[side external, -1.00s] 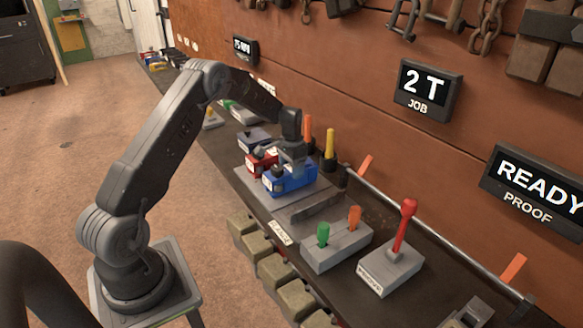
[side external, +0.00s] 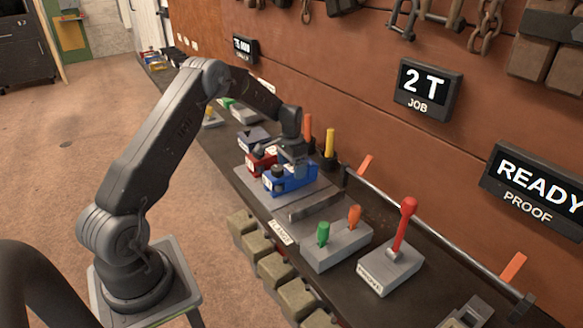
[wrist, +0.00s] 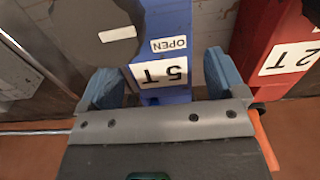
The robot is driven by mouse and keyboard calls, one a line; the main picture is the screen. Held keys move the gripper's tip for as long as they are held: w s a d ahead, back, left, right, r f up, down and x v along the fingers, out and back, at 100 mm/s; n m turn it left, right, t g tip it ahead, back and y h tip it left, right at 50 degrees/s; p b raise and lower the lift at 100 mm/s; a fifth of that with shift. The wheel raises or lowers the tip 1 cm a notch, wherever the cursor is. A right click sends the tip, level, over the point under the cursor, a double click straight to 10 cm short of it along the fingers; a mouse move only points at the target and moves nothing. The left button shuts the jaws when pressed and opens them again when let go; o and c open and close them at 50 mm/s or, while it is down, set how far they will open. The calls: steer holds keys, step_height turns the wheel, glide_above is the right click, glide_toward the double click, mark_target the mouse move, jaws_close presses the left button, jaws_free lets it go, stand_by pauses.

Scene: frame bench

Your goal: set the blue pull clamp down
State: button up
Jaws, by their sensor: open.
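The blue pull clamp (side external: 290,184) stands upright on a grey plate (side external: 262,202) on the bench, beside the red clamp (side external: 255,166). In the wrist view the blue clamp (wrist: 170,95) shows white labels "5T" and "OPEN". My gripper (side external: 293,160) is over the blue clamp. In the wrist view my gripper (wrist: 164,82) is open, with one blue-grey finger on each side of the clamp body and some space between finger and clamp. The clamp's underside is hidden. The red clamp (wrist: 278,35), labelled "2T", is just right of the right finger.
Orange and yellow handles (side external: 329,144) stand behind the gripper. A grey box with green and orange levers (side external: 337,246) and a red lever box (side external: 390,270) are to the right.

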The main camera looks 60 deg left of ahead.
mark_target(292, 168)
step_height(292, 168, up, 11)
steer(key=s+d+r+t, duration=0.1)
steer(key=s+d+r, duration=0.2)
steer(key=d+r, duration=0.55)
steer(key=s+d+r+t, duration=0.2)
steer(key=s+d+r, duration=0.5)
steer(key=s+d, duration=0.1)
steer(key=s+d+t, duration=0.1)
steer(key=s+d, duration=0.4)
steer(key=s, duration=0.4)
steer(key=s+d+f+t, duration=0.1)
steer(key=s+d, duration=0.4)
steer(key=s, duration=0.4)
steer(key=shift+d+t, duration=0.2)
steer(key=shift+t, duration=0.1)
